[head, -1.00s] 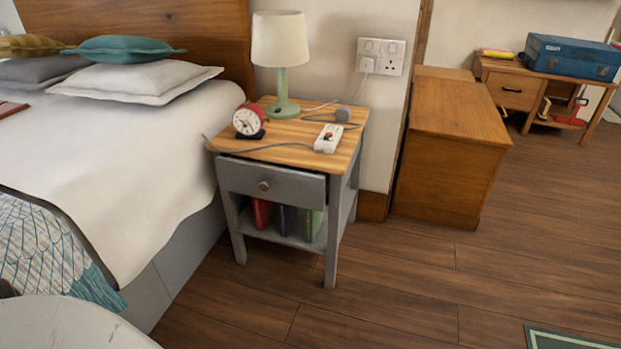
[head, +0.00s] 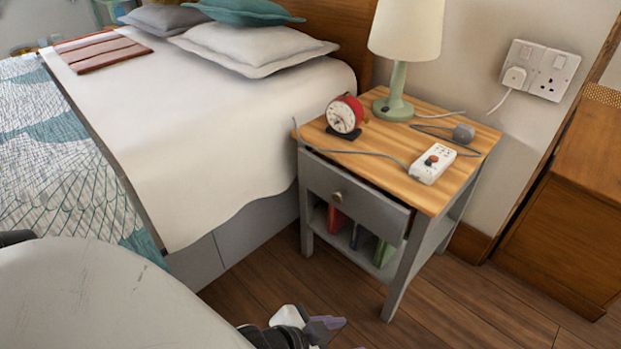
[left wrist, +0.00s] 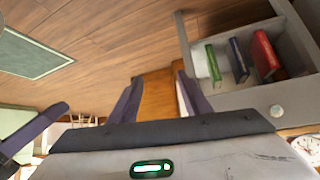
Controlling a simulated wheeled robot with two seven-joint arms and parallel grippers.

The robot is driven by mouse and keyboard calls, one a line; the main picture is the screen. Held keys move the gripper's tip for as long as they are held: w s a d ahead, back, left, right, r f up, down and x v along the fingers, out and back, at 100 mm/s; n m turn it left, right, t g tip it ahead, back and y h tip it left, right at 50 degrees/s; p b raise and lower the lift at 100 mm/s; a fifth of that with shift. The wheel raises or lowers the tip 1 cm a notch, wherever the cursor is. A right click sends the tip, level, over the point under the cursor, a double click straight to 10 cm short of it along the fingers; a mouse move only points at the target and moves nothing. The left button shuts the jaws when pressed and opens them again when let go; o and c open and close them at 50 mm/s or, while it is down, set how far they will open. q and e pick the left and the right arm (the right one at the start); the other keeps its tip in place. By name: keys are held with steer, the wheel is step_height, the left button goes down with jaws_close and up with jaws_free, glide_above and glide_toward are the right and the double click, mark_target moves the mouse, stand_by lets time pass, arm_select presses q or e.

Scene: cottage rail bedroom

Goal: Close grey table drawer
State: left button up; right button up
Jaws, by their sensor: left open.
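The grey bedside table (head: 400,275) with a wooden top stands right of the bed. Its grey drawer (head: 355,198) is slightly open, its front jutting out with a dark gap under the top. A round knob (head: 337,197) is on the front. My left gripper (head: 338,335) is at the bottom edge of the head view, in front of and below the drawer, apart from it and partly cut off. In the left wrist view the open, empty fingers (left wrist: 159,82) show, with the drawer front (left wrist: 235,103) and knob (left wrist: 277,111) to their right, upside down.
A lamp (head: 405,40), red alarm clock (head: 344,115) and white power strip (head: 432,163) with its cable stand on the top. Several books (head: 384,253) stand on the shelf below. The bed (head: 220,130) borders the left side. Wooden floor (head: 460,325) is free in front and right.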

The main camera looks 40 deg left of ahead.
arm_select(q)
steer(key=w+a+r+m+t+y, duration=0.1)
steer(key=w+a+m+t+y, duration=0.2)
steer(key=w+a+m, duration=0.5)
arm_select(e)
steer(key=o, duration=0.4)
steer(key=shift+w+a+f, duration=0.1)
steer(key=shift+a+f, duration=0.1)
steer(key=shift+a, duration=0.15)
arm_select(q)
steer(key=m+t+h+b, duration=0.1)
steer(key=m+t, duration=0.5)
steer(key=m, duration=1.9)
glide_toward(336, 198)
steer(key=w, duration=0.3)
steer(key=w+b, duration=0.1)
steer(key=w, duration=0.3)
steer(key=shift+w+d+f, duration=0.15)
steer(key=shift+w+d, duration=0.05)
steer(key=shift+w, duration=0.6)
arm_select(e)
steer(key=shift+w+a+f+n+g, duration=0.1)
steer(key=shift+a+f+n+g, duration=0.15)
steer(key=shift+a+n+g, duration=0.2)
